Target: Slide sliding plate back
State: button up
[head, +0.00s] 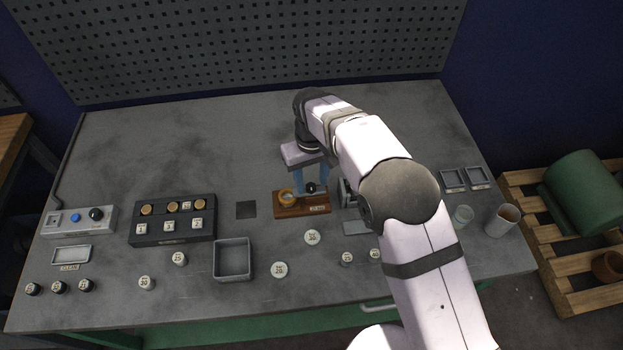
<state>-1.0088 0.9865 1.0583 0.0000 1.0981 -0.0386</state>
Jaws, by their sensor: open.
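A brown wooden base (318,209) with a small pale label lies near the middle of the bench. A brass-coloured ring (286,195) stands on its left part. A black knob (311,188) sits on its right part. I cannot clearly make out the sliding plate; it may be the thin piece by the knob, partly hidden by my fingers. My gripper (311,182) points down over the base, with its blue fingers apart on either side of the knob. Whether the fingers touch anything cannot be told.
An open grey tray (234,278) and several round weights (279,269) lie in front. A black block (144,236) with brass and white pieces stands left. The back of the bench is clear.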

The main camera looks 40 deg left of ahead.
aim_at(325, 190)
jog(key=shift+f, duration=0.7)
jog(key=shift+c, duration=0.5)
grip_shut()
jog(key=shift+w+d, duration=1.3)
jog(key=shift+w, duration=0.05)
jog(key=shift+o, duration=0.5)
grip_release()
